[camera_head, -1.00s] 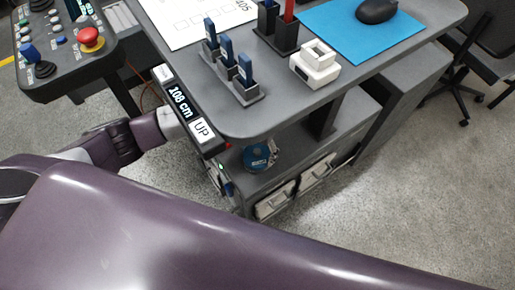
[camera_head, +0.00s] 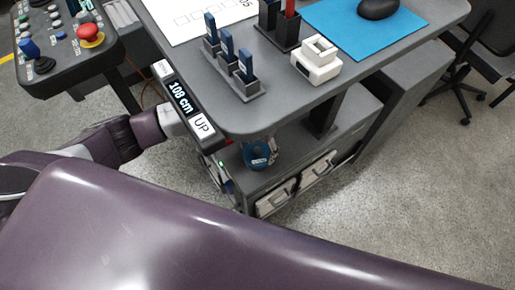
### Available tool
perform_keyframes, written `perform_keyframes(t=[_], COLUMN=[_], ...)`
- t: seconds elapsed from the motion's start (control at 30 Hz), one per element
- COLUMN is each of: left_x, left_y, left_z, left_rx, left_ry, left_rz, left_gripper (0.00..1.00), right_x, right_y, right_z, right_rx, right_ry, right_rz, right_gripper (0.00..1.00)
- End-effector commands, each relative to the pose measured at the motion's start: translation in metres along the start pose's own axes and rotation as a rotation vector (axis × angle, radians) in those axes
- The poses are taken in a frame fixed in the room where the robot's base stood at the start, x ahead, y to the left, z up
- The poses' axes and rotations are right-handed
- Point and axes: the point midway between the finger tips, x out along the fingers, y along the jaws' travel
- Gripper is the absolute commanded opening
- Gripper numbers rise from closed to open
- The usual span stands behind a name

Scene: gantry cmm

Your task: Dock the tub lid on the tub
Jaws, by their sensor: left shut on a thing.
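A round blue piece with a pale label, which looks like the tub lid (camera_head: 258,155), shows below the front edge of the desk, above the lower shelf. My left arm comes in from the left and passes behind the desk's height panel. My left gripper (camera_head: 271,143) is mostly hidden by the desk top and shows only as small grey parts at the blue piece, on which it is shut. I cannot make out the tub with certainty. My right gripper is not in view.
The grey desk (camera_head: 300,95) overhangs the lid, with a height panel (camera_head: 190,108) on its edge. A blue-handled tool rack (camera_head: 235,75) and a white block (camera_head: 317,62) stand on it. Pale bins (camera_head: 276,198) sit low underneath.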

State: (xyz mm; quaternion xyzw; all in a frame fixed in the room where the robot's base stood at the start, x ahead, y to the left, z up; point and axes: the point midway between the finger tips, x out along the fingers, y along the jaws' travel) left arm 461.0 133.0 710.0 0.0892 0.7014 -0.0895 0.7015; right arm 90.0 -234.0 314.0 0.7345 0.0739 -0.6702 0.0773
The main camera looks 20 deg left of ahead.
Motion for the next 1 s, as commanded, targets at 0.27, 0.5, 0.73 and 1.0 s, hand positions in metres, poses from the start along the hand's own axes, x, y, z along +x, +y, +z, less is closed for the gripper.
perform_keyframes(t=[0.27,0.5,0.73,1.0], left_x=[0.000,0.000,0.004,0.010], left_y=[0.000,-0.001,0.000,0.000], left_z=[0.001,0.000,0.000,0.000], left_rx=[0.000,0.000,0.000,0.000], left_ry=[-0.001,0.000,0.000,0.000], left_rz=[0.000,0.000,0.000,0.000], left_gripper=[0.39,0.39,0.39,0.39], right_x=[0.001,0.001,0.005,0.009], right_y=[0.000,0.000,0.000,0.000], right_z=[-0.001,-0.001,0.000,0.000], right_rx=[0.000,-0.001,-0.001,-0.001], right_ry=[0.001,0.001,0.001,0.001], right_rz=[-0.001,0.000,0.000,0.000], right_gripper=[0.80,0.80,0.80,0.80])
